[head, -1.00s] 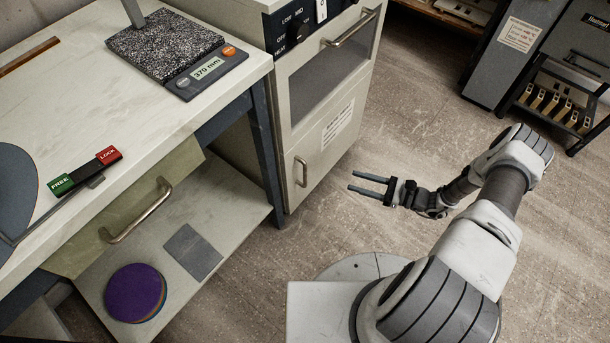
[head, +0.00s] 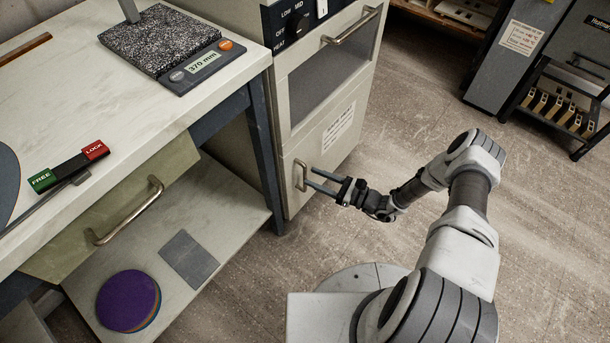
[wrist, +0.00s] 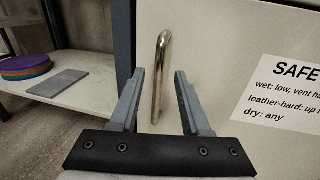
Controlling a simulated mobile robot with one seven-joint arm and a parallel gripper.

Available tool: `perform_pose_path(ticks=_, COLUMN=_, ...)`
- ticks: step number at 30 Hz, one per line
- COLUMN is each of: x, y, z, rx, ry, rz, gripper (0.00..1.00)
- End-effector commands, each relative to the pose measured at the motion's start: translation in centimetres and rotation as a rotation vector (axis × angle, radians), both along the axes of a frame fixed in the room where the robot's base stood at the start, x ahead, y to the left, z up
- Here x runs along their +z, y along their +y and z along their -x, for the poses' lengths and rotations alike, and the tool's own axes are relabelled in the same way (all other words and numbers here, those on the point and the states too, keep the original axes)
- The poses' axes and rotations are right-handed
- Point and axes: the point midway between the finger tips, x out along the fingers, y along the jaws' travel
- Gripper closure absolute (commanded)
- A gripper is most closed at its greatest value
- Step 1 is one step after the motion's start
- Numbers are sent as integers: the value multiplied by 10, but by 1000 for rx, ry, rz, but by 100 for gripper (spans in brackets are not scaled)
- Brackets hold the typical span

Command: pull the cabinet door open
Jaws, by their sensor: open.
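The cabinet's lower door (head: 325,140) is cream with a printed safety label, and it appears shut. Its upright metal handle (head: 300,175) is near the door's left edge. In the wrist view the handle (wrist: 162,75) stands between my gripper's two fingers, and the door face (wrist: 230,70) lies behind it. My gripper (head: 311,180) is open, with its fingertips at the handle in the head view. The wrist view shows a gap on each side of the handle.
The workbench (head: 60,100) stands left of the cabinet, its blue-grey leg (head: 264,150) close to the door's handle side. Its lower shelf (head: 215,200) holds coloured discs (head: 128,300) and a grey plate (head: 188,258). The floor (head: 420,120) right of the cabinet is clear.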

Motion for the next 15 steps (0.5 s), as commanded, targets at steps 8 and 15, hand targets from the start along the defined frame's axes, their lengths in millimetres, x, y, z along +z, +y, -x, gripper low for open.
perform_pose_path(ticks=8, x=-1, y=32, z=-16, rx=1, ry=0, rz=0, gripper=53)
perform_pose_path(ticks=15, x=0, y=36, z=-18, rx=0, ry=0, rz=0, gripper=53)
